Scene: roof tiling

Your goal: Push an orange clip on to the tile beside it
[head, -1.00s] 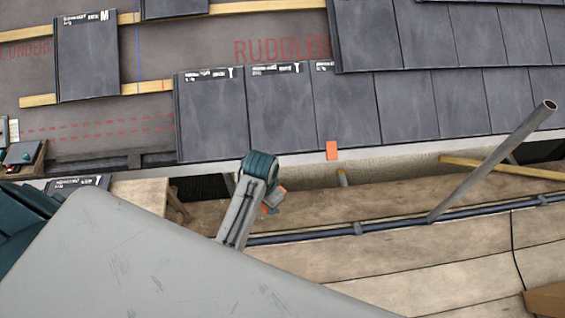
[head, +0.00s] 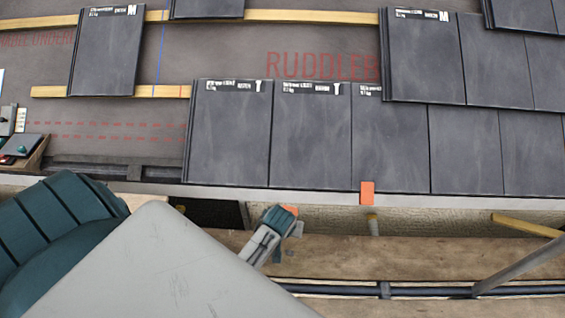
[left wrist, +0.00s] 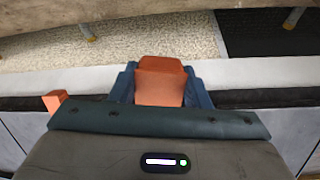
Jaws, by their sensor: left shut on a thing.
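My left gripper (head: 278,218) is shut on an orange clip (head: 290,210), of which only a small part shows in the head view. In the left wrist view the clip (left wrist: 160,82) sits between the two blue-grey fingers. The gripper is just below the lower edge of the bottom row of dark grey tiles, near the tile (head: 310,140). I cannot tell whether the held clip touches the tile. Another orange clip (head: 367,193) sits on the eaves edge to the right; it also shows in the left wrist view (left wrist: 54,101). My right gripper is in neither view.
A pale eaves strip (head: 330,199) runs below the tiles. Under it are a rough wall (head: 420,220) and scaffold boards (head: 400,258) with a dark pipe. A grey pole (head: 520,262) slants at the right. Bare underlay with battens (head: 110,91) lies at upper left.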

